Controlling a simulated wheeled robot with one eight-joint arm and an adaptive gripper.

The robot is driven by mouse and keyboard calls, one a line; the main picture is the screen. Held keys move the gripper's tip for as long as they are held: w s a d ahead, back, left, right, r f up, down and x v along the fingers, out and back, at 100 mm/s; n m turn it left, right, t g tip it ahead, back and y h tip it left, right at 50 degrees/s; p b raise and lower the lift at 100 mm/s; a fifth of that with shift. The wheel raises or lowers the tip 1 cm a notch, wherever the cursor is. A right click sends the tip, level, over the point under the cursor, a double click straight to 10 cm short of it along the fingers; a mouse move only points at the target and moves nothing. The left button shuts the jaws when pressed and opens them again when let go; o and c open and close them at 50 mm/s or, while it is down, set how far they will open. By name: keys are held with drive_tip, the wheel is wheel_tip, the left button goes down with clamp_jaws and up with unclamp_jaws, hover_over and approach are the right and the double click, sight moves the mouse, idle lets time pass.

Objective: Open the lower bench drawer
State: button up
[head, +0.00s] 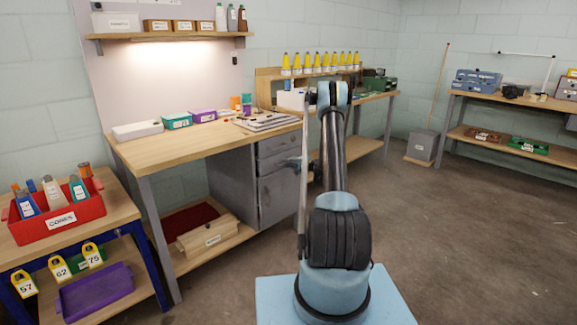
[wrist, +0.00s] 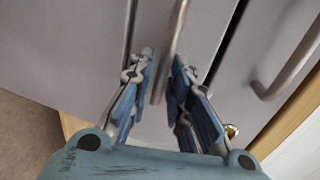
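In the head view the grey metal drawer unit (head: 234,185) stands under the wooden bench, with drawer fronts stacked on its right face. The lower drawer front (wrist: 193,28) fills the middle of the wrist view, turned sideways, with a slim metal bar handle (wrist: 181,18). My gripper (wrist: 162,62) is open, with one blue-padded finger on each side of this handle. I cannot tell whether either finger touches it. A second drawer front with its own bar handle (wrist: 283,82) lies to the right in the wrist view. In the head view my arm hides part of the area by the drawers.
The bench top (head: 170,147) carries trays and tools. A wooden box (head: 207,237) sits on the shelf below, left of the drawer unit. A small table with a red bin (head: 60,222) stands at left. The floor (head: 470,230) to the right is clear.

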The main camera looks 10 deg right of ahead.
drive_tip(key=shift+w+a+f, duration=0.1)
drive_tip(key=shift+w+a, duration=0.3)
drive_tip(key=shift+w, duration=0.1)
clamp_jaws()
drive_tip(key=shift+s+d, duration=0.1)
